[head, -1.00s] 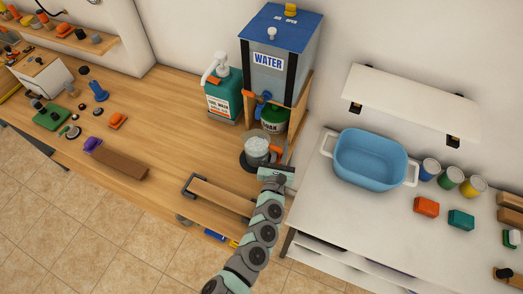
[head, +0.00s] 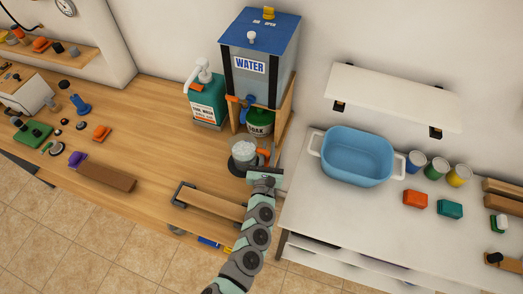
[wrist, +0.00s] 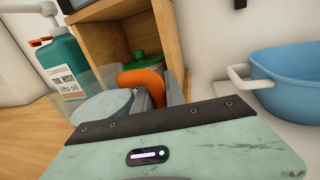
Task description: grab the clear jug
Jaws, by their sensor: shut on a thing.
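The clear jug (head: 243,155) stands upright below the water dispenser, with pale, bubbly-looking content inside. In the wrist view its see-through wall (wrist: 88,88) is at left and its orange handle (wrist: 143,78) is in the middle. My gripper (wrist: 158,94) is shut on the orange handle, which partly hides the fingertips. In the head view my gripper (head: 265,172) is at the jug's near right side. I cannot tell whether the jug touches the dark round base (head: 233,168) under it.
The water dispenser (head: 240,85), a green pump bottle (head: 207,103) and a dark green pot (head: 260,122) stand close behind the jug. A blue tub (head: 358,157) is on the white counter at right. A wooden-topped frame (head: 212,202) lies in front. The wood bench's middle is clear.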

